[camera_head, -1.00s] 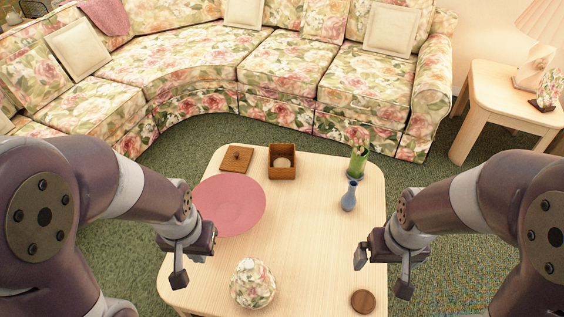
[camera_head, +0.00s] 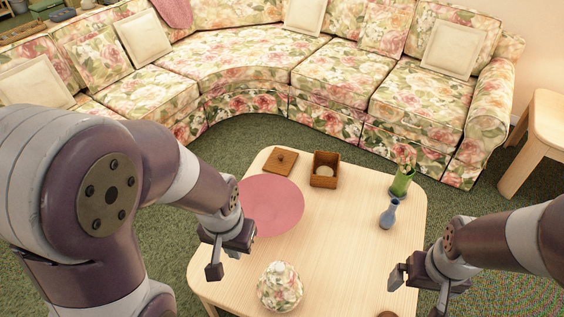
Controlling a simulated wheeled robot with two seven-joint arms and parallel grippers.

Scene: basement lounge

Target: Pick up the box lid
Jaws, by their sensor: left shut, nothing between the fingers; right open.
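The box lid (camera_head: 281,161) is a flat brown wooden square with a small knob. It lies on the far left part of the pale wooden table (camera_head: 345,255). The open wooden box (camera_head: 325,171) stands just right of it, with a round pale thing inside. My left gripper (camera_head: 222,262) is shut and empty, over the table's left edge, nearer to me than the lid. My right gripper (camera_head: 418,299) is open and empty at the table's front right. Both grippers are apart from the lid.
A pink round mat (camera_head: 272,207) lies between my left gripper and the lid. A floral jar (camera_head: 280,287) stands at the front. A blue vase (camera_head: 390,214) and a green vase with flowers (camera_head: 402,180) stand at the right. A floral sofa (camera_head: 330,84) curves behind the table.

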